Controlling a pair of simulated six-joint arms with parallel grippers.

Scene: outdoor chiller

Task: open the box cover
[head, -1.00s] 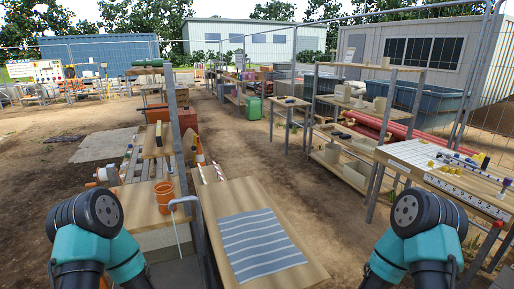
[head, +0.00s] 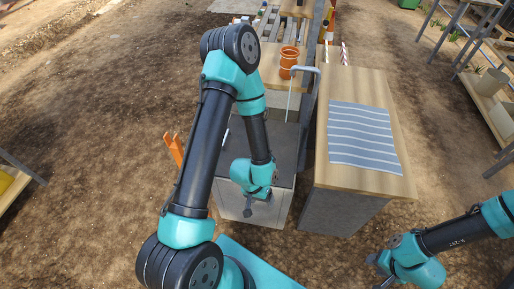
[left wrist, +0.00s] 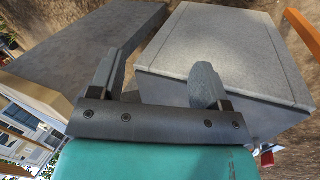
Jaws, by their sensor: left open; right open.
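The box (head: 284,212) is a grey block with a darker flat cover (head: 283,139), standing left of the wooden-topped cabinet. The cover looks shut. My left gripper (head: 250,210) is open and empty, by the front face of the box in the head view. In the left wrist view its fingers (left wrist: 155,82) are spread, one overlapping the box; I cannot tell if it touches. My forearm hides part of the cover. My right gripper (head: 382,275) is at the lower right, open, away from the box.
The cabinet (head: 395,178) with a striped cloth (head: 362,138) stands close on the right of the box. An orange pot (head: 289,62) and a curved metal tap (head: 304,70) are behind. An orange object (head: 174,148) is left of the box. Bare ground lies to the left.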

